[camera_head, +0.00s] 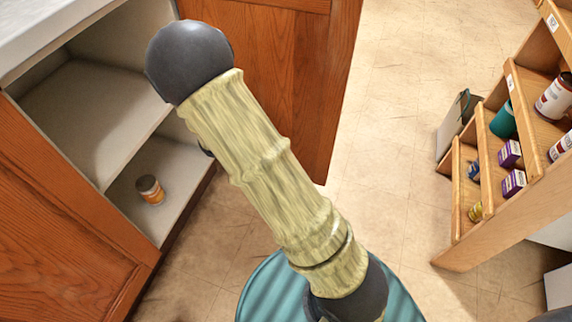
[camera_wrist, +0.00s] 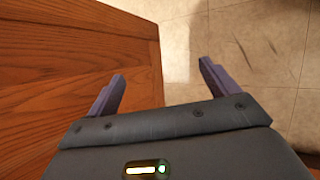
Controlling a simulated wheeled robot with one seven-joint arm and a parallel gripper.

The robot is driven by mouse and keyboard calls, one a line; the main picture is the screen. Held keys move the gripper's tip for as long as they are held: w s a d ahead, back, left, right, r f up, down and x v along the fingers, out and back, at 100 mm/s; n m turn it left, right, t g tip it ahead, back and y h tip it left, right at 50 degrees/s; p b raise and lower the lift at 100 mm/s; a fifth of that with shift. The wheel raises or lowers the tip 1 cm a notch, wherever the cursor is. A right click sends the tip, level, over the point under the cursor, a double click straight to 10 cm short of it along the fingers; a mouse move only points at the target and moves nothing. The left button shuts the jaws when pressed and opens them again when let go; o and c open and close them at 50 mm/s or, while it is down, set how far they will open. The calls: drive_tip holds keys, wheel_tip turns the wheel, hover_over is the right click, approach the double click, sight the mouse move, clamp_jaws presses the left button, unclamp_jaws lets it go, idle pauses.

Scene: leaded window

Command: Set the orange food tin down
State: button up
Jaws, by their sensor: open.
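The orange food tin (camera_head: 151,190) stands upright on the lower shelf of the open cabinet (camera_head: 128,200) at the left of the head view. It has an orange body and a dark top. My gripper (camera_wrist: 160,85) is open and empty in the wrist view, with bare space between its two fingers. It is apart from the tin, beside a wooden cabinet door and above the tiled floor. The tin does not show in the wrist view. In the head view my arm hides the gripper.
An open cabinet door (camera_head: 292,70) stands behind my arm; a wood panel also fills the left of the wrist view (camera_wrist: 70,50). A wooden shelf rack (camera_head: 470,245) with several tins and boxes stands at the right. The tiled floor (camera_head: 400,120) between them is clear.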

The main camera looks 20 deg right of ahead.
drive_tip(key=s+d+r+m+t+y, duration=0.1)
drive_tip(key=s+r+m+y, duration=0.6)
drive_tip(key=s+r+m, duration=0.3)
wheel_tip(320, 180, up, 2)
drive_tip(key=shift+s+r+t, duration=0.15)
drive_tip(key=shift+s+t, duration=0.25)
drive_tip(key=shift+s, duration=0.1)
